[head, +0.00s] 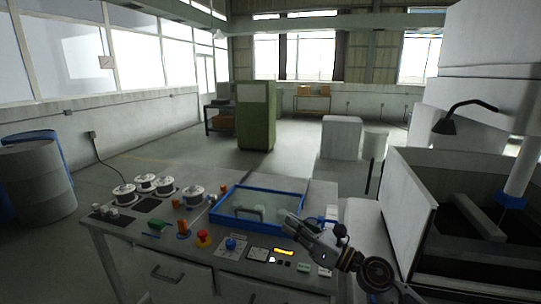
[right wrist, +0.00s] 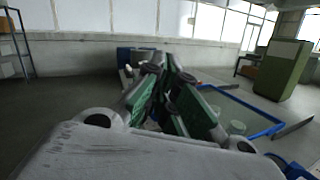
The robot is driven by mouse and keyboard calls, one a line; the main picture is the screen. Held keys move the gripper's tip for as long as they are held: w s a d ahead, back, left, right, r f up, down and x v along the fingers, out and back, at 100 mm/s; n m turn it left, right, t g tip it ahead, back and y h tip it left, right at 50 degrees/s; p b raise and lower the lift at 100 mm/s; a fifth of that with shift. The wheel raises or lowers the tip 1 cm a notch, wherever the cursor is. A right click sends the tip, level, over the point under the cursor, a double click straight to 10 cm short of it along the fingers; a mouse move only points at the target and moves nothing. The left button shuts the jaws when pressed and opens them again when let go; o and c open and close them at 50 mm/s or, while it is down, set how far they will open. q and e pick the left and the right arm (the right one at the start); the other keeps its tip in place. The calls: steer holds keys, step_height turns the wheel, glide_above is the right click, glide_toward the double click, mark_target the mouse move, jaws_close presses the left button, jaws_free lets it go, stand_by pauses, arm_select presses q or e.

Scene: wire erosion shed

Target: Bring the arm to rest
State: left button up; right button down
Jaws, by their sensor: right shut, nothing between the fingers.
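My right arm (head: 375,274) comes in from the lower right in the head view. My right gripper (head: 291,222) is shut and empty, above the near right part of the blue-framed clear-lidded box on the bench. In the right wrist view its green-padded fingers (right wrist: 172,75) are together, with nothing seen between them. My left gripper is in neither view.
The bench (head: 120,238) carries a blue-framed box (head: 228,222), several white-and-dark round pots (head: 193,194), a red knob (head: 203,238) and orange knobs. A machine tank (head: 408,190) with a lamp (head: 445,125) stands close on the right. A green cabinet (head: 254,115) and open floor lie beyond.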

steer(key=d+f+m+t+h, duration=0.4)
steer(key=d+m+t+h, duration=0.7)
steer(key=m, duration=1.5)
steer(key=s+d+f+m+g+h, duration=0.3)
steer(key=d+f+m+g+h, duration=0.1)
steer(key=f+m+g, duration=0.15)
steer(key=s+d+f+m+g+h, duration=0.3)
steer(key=f+m+g+h, duration=0.1)
steer(key=f, duration=0.3)
steer(key=s+a+f+m+g+y, duration=0.1)
steer(key=s+f+m+g+y, duration=0.15)
steer(key=s+f+g, duration=0.55)
steer(key=s+a+f+m+g+y, duration=0.15)
steer(key=s+f+m, duration=0.3)
steer(key=s, duration=0.75)
step_height(320, 180, down, 33)
steer(key=s+g+h, duration=0.1)
steer(key=s, duration=0.1)
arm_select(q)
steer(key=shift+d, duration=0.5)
arm_select(e)
steer(key=s+d+f+g, duration=0.1)
steer(key=s+d+f, duration=0.1)
steer(key=s+f, duration=0.8)
steer(key=s+d+f, duration=0.3)
steer(key=s+f, duration=0.7)
steer(key=s, duration=0.2)
steer(key=shift+s+d+f+n+g, duration=0.2)
steer(key=shift+s+f+n+g, duration=0.05)
steer(key=shift+n+g, duration=0.15)
